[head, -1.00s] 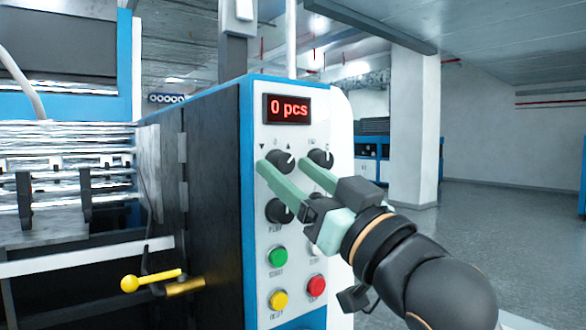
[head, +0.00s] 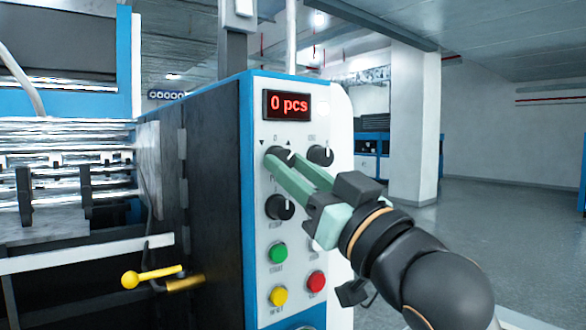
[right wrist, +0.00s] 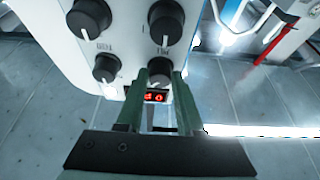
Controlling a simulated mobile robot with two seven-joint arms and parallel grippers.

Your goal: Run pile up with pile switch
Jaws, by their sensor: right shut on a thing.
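The control panel (head: 303,255) has a black knob (head: 278,154) at its upper left, with down and up arrows and a 0 above it; I take this as the pile switch. My right gripper (head: 283,162) reaches in from the right and is shut on this knob. In the right wrist view the knob (right wrist: 160,67) sits between the two green fingertips (right wrist: 160,77). The fingers hide part of the knob and its label. My left gripper is not in view.
A red display (head: 287,107) above reads 0 pcs. Other knobs sit at the right (head: 320,156) and below (head: 279,207). Green (head: 278,253), yellow (head: 279,296) and red (head: 316,281) buttons lie lower. A yellow-knobbed lever (head: 131,280) sticks out at the left.

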